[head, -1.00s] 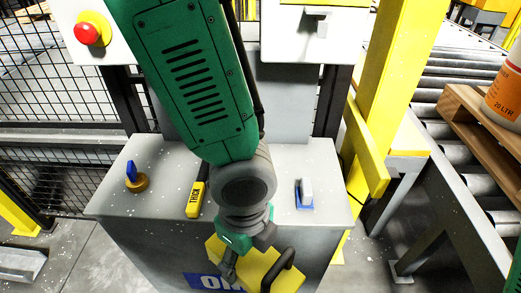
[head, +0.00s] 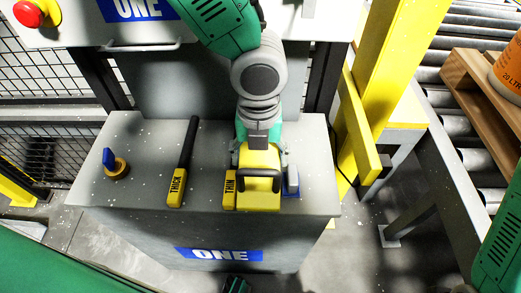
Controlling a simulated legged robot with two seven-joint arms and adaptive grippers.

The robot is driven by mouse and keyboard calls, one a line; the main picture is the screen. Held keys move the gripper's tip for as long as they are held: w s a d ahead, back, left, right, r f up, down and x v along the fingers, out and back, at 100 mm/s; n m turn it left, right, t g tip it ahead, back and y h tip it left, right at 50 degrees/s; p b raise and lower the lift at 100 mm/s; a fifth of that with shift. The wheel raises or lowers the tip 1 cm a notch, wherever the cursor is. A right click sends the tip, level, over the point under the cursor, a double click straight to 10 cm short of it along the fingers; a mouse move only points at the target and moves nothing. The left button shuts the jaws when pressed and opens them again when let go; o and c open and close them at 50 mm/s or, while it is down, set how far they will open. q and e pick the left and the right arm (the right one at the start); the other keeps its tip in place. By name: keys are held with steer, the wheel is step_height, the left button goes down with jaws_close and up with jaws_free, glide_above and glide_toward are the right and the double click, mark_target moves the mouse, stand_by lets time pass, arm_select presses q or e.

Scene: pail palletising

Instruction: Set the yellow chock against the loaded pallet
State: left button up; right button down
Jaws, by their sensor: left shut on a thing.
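The yellow chock (head: 259,198), a block with a dark handle, is in my left gripper (head: 262,150), which is shut on it. The chock is at the front part of the grey bench top (head: 145,140), between the THIN-marked tool and a blue-and-white block. I cannot tell whether it touches the bench. The wooden pallet (head: 470,85) is at the far right on the roller conveyor, well apart from the chock. A white and orange pail (head: 509,72) stands on it, cut off by the frame edge. My right gripper is not in view.
A THICK-marked tool (head: 182,170), the THIN-marked tool (head: 229,188), a blue-handled brass piece (head: 115,167) and the blue-and-white block (head: 292,182) are on the bench. A yellow post (head: 388,65) stands between bench and conveyor rollers (head: 450,60). Mesh fencing is at left.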

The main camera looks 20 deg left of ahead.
arm_select(q)
steer(key=w, duration=0.2)
steer(key=w+a, duration=0.1)
steer(key=w, duration=0.2)
steer(key=shift+w+a, duration=0.15)
steer(key=shift+w, duration=0.1)
steer(key=shift+s+f, duration=0.2)
steer(key=shift+f, duration=0.55)
step_height(320, 180, down, 5)
steer(key=shift+w+f+b, duration=0.1)
steer(key=shift+f+b, duration=0.1)
steer(key=shift+b, duration=0.55)
steer(key=shift+w+f, duration=0.1)
steer(key=o, duration=1.5)
